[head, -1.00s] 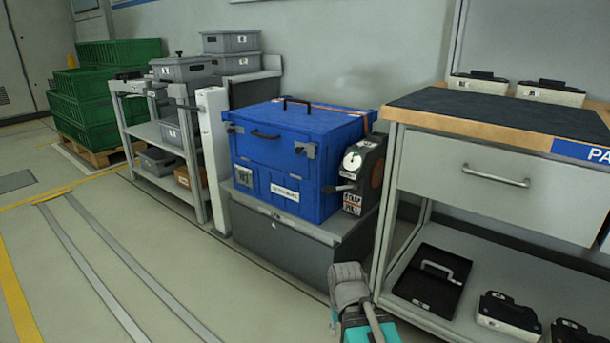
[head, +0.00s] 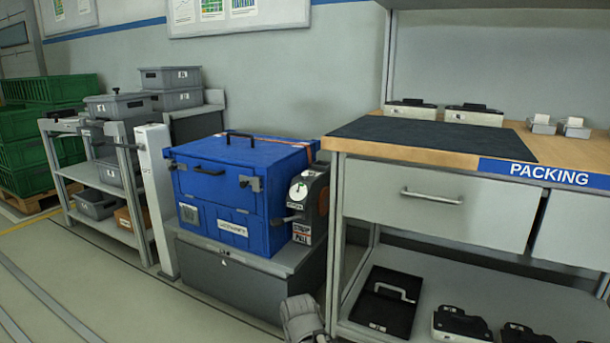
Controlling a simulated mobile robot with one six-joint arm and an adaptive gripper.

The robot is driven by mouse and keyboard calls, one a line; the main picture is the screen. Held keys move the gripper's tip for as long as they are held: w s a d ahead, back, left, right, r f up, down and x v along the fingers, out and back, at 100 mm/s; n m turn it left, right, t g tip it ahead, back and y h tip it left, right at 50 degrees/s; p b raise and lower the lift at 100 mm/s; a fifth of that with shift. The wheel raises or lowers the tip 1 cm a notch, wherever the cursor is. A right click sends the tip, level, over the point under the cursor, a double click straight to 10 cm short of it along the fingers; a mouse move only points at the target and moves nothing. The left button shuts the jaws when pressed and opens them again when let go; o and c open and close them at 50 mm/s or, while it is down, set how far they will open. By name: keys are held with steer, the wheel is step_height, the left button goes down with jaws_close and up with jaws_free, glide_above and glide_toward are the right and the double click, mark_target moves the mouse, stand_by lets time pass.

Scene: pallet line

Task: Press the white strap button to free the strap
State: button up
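A blue box (head: 225,190) with a black top handle and grey latches stands on a low grey base (head: 238,278). A thin orange strap (head: 312,147) shows at the top right edge of the box. A dark strap unit (head: 318,205) stands against the box's right side. It has a round white face (head: 298,191), a lever sticking out to the left, and a red-and-white label (head: 302,233) below. I cannot tell whether the white face is a button or a dial.
A packing bench (head: 530,170) with a drawer and a lower shelf stands close on the right. A white post (head: 158,200), a grey shelf cart (head: 95,175) with bins, and green crates (head: 25,150) are at left. The floor at lower left is clear.

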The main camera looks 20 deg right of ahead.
jaws_close()
stand_by(1.1)
